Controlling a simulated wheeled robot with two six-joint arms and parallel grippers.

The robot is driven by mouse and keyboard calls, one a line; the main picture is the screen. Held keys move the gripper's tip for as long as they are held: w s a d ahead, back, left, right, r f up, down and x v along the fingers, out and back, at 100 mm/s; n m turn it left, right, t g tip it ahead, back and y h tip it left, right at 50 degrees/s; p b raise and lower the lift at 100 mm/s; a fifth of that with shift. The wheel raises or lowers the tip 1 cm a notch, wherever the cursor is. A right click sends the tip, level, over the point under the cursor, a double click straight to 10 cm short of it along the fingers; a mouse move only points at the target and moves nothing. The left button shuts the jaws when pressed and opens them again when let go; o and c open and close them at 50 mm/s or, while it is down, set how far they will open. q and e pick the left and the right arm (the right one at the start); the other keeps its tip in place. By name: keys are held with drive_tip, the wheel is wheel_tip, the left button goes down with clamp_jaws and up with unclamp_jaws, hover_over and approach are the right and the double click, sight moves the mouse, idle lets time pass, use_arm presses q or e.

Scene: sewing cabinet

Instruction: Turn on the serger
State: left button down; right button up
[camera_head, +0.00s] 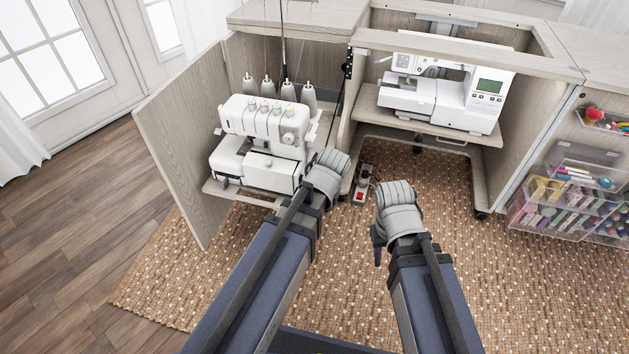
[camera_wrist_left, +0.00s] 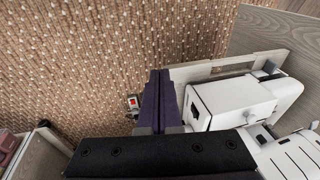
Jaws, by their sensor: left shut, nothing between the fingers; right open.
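The white serger (camera_head: 262,128) stands on a low shelf in the left bay of the cabinet, with several thread cones behind it. Its white body fills the right of the left wrist view (camera_wrist_left: 228,100). My left gripper (camera_head: 326,176) is beside the serger's lower right side in the head view, its fingertips hidden there. In the left wrist view its dark fingers (camera_wrist_left: 159,78) are together, empty, close beside the serger body; contact cannot be told. My right gripper (camera_head: 379,254) is open and empty above the rug, largely hidden by its wrist. I cannot make out the serger's power switch.
A grey box with a red switch (camera_head: 360,192) lies on the rug between the grippers. A white sewing machine (camera_head: 440,92) stands on the right shelf (camera_head: 430,116). Clear bins (camera_head: 570,205) stand at right. The cabinet's open door (camera_head: 180,140) borders the serger's left.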

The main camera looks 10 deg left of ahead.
use_arm(q)
drive_tip(key=w+d+r+n+t+y, duration=0.1)
drive_tip(key=w+d+r+t+y, duration=0.2)
drive_tip(key=w, duration=0.6)
drive_tip(key=shift+w+d+r, duration=0.2)
drive_tip(key=shift+d+r, duration=0.1)
drive_tip(key=shift+r, duration=0.15)
drive_tip(key=w+a+f+b, duration=0.4)
drive_tip(key=a+f+b, duration=0.3)
drive_tip(key=a, duration=0.1)
drive_tip(key=shift+a+f, duration=0.15)
drive_tip(key=shift+a, duration=0.25)
drive_tip(key=shift+w, duration=0.1)
